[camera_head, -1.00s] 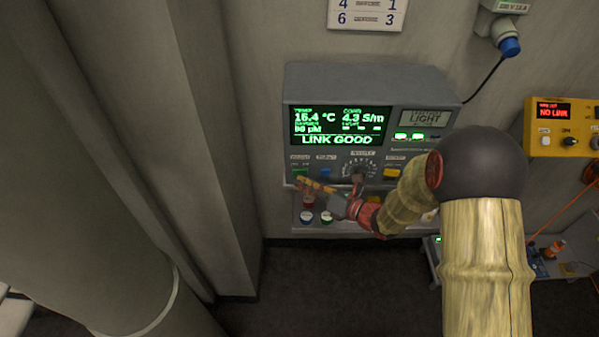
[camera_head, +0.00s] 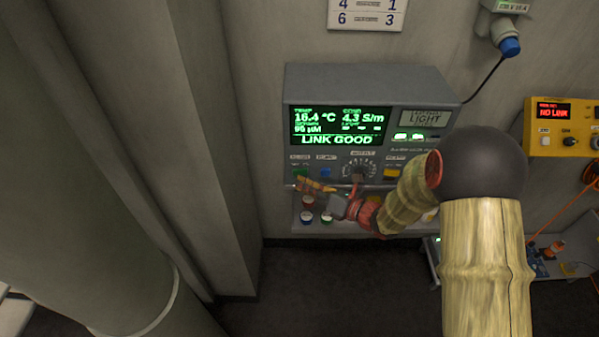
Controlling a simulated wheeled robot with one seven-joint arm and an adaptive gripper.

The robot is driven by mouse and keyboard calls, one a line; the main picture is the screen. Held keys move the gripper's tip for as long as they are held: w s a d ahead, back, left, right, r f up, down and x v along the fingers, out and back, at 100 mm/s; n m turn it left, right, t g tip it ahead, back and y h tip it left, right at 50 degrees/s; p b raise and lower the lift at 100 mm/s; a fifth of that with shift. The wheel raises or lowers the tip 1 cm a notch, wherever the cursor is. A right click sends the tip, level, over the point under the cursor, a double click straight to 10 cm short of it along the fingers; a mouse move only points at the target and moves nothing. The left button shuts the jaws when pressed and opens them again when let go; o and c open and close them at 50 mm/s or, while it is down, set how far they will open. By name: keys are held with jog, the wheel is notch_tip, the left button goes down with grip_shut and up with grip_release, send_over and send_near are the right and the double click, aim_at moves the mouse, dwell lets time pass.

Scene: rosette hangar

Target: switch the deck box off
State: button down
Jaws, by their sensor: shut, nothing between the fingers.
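The deck box (camera_head: 295,85) is the grey unit on the wall. Its green screen (camera_head: 338,126) is lit and reads 16.4 °C, 4.3 S/m and LINK GOOD. A green button (camera_head: 301,172), a blue button (camera_head: 325,172), a dial (camera_head: 358,171) and a yellow button (camera_head: 391,174) line its lower front.
A shelf (camera_head: 300,219) below the box holds several small capped jars (camera_head: 307,216). A yellow unit (camera_head: 541,140) reading NO LINK hangs at the right. A blue plug (camera_head: 510,47) with a black cable is above. A wall column stands left.

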jog(key=shift+w, duration=0.15)
jog(key=shift+w, duration=0.25)
jog(key=shift+w+r, duration=0.15)
dwell(0.5)
jog(key=shift+s+p, duration=0.35)
jog(key=shift+s, duration=0.15)
jog(key=s, duration=0.3)
jog(key=s+p, duration=0.1)
jog(key=s, duration=0.1)
jog(key=shift+d, duration=0.3)
dwell(0.6)
